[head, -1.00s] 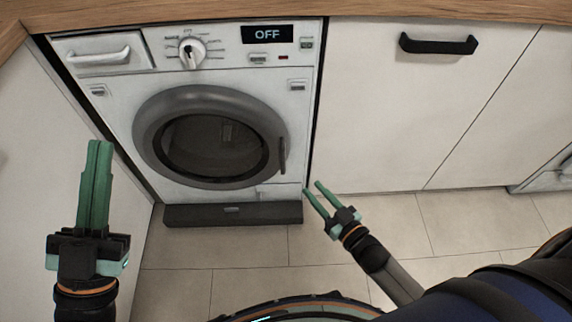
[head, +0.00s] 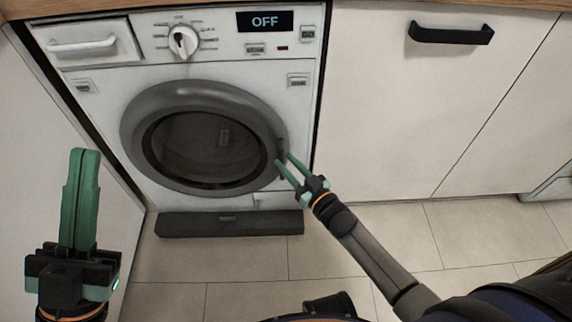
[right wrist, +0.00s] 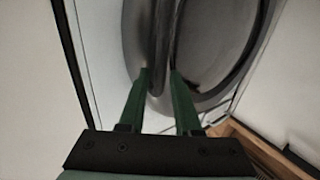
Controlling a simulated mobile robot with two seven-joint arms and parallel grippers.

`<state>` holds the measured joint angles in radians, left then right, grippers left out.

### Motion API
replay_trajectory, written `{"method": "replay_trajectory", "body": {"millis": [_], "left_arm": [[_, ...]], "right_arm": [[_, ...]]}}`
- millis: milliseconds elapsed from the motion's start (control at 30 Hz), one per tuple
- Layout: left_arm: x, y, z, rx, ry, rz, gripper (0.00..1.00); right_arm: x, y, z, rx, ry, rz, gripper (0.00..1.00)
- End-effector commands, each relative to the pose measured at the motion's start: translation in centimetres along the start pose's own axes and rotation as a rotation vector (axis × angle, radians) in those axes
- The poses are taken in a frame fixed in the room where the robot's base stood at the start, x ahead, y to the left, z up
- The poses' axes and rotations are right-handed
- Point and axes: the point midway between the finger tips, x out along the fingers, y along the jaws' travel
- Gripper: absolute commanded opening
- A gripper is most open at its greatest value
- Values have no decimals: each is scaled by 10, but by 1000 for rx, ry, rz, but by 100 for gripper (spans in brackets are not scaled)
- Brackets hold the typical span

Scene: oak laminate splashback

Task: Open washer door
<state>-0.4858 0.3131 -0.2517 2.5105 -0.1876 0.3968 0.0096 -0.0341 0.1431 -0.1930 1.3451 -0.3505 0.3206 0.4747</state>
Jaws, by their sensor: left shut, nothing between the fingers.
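The washer (head: 230,65) is white with a round grey door (head: 150,105) that is closed against its front. The door's dark vertical handle (head: 281,146) is on the right side of the ring. My right gripper (head: 283,158) is open at the handle's lower part. In the right wrist view, its two green fingers (right wrist: 160,75) are apart, with the handle bar (right wrist: 165,45) running between their tips. Whether a finger touches the handle I cannot tell. My left gripper (head: 85,152) is shut and empty, pointing up at the left, away from the door.
The washer display (head: 265,21) reads OFF. A white cabinet front (head: 385,110) with a black handle (head: 451,33) stands to the right. A white panel (head: 50,130) is at the left. A dark plinth (head: 180,224) lies below the washer, with open tiled floor (head: 250,262) in front.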

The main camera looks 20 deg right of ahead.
Motion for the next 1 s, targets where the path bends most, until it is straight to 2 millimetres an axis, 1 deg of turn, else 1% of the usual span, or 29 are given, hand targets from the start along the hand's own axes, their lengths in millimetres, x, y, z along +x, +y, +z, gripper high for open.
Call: {"method": "replay_trajectory", "body": {"millis": [33, 133, 400, 467, 700, 1000], "left_arm": [[-2, 1, 2, 1, -1, 1, 0], [-3, 2, 3, 2, -2, 2, 0], [-2, 2, 3, 2, -3, 2, 0], [-2, 2, 3, 2, -4, 2, 0], [-2, 2, 3, 1, -4, 1, 0], [-2, 2, 3, 0, -4, -3, 0]], "right_arm": [[5, 0, 1, 0, 1, 0, 32], [9, 0, 1, 0, -1, 0, 32], [10, 0, 0, 0, -1, 0, 32], [10, 0, 0, 0, -1, 0, 26], [10, 0, 0, 0, -1, 0, 0], [10, 0, 0, 0, -1, 0, 0]]}}
